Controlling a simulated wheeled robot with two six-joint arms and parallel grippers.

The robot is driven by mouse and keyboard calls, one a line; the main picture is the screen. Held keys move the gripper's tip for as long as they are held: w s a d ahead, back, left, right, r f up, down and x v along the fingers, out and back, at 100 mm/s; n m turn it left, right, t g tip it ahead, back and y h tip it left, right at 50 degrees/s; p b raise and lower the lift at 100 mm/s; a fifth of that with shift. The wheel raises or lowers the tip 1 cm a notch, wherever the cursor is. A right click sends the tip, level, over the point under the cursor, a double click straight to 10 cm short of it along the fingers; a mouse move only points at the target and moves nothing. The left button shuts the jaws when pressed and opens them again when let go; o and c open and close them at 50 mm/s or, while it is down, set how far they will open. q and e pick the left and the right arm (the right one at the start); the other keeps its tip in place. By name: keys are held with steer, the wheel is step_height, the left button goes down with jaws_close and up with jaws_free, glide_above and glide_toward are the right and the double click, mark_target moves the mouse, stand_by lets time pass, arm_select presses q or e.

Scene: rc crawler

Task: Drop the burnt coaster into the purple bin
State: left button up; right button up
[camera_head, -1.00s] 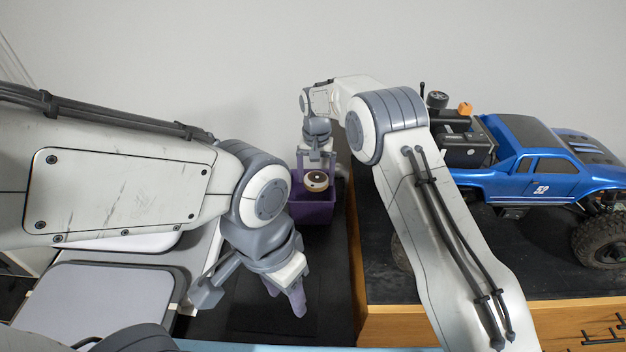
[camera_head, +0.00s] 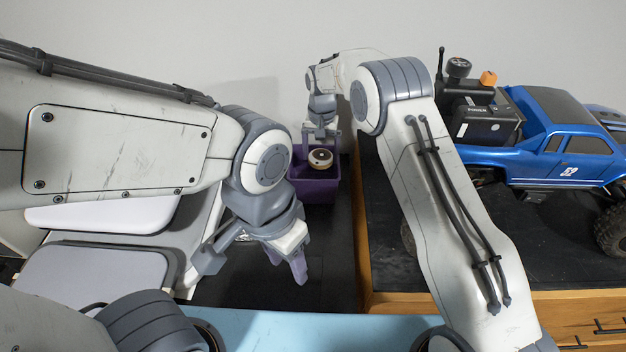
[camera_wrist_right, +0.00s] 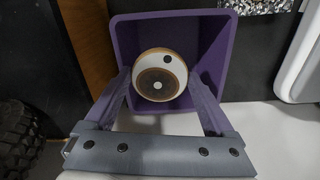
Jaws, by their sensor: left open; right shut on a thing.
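The burnt coaster (camera_head: 320,158) is round and pale with a dark brown centre. My right gripper (camera_head: 320,150) is shut on it, and in the right wrist view the coaster (camera_wrist_right: 160,75) sits between the two fingertips (camera_wrist_right: 160,90). The purple bin (camera_head: 317,190) stands on the dark surface; the coaster is over its opening. In the right wrist view the bin's walls (camera_wrist_right: 215,40) surround the coaster on several sides. My left gripper (camera_head: 250,262) is open and empty, low and in front of the bin.
A light blue surface (camera_head: 300,325) runs along the front. Dark floor (camera_head: 325,260) in front of the bin is clear.

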steer(key=shift+f, duration=0.1)
steer(key=o, duration=1.1)
steer(key=shift+c, duration=0.2)
steer(key=shift+r, duration=0.3)
step_height(320, 180, up, 10)
steer(key=b, duration=0.3)
